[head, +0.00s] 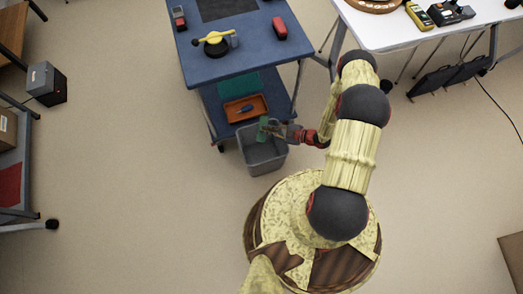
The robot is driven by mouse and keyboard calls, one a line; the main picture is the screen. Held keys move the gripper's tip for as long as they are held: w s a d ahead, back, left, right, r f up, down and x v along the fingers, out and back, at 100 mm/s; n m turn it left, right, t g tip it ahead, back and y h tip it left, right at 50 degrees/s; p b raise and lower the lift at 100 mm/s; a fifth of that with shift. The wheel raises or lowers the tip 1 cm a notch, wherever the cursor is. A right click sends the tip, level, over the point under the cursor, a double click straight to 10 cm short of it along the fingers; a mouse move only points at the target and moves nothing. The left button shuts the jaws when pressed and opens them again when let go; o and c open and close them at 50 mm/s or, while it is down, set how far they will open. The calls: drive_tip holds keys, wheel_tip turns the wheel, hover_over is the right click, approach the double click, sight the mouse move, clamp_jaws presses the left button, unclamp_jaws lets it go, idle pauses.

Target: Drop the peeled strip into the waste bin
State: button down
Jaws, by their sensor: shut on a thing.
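The waste bin (263,163) is a grey open-topped tub on the floor in front of the blue cart. My gripper (274,130) reaches in from the right and is over the bin's far part. It is shut on a small green piece, which I take for the peeled strip (263,129). The strip shows at the fingertips, above or near the bin's back rim. I cannot tell its exact height above the rim. My gripper and the strip hide part of the bin's far edge.
The blue cart (213,68) stands just behind the bin, with an orange tray (246,108) on its lower shelf. A white table (430,35) is at the upper right. A black speaker box (46,84) stands at the left. The floor left of the bin is clear.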

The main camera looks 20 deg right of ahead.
drive_tip(key=shift+f+b, duration=1.7)
drive_tip(key=shift+f, duration=1.05)
drive_tip(key=c, duration=2)
unclamp_jaws()
drive_tip(key=shift+o, duration=0.6)
drive_tip(key=v, duration=1.2)
drive_tip(key=shift+r, duration=0.1)
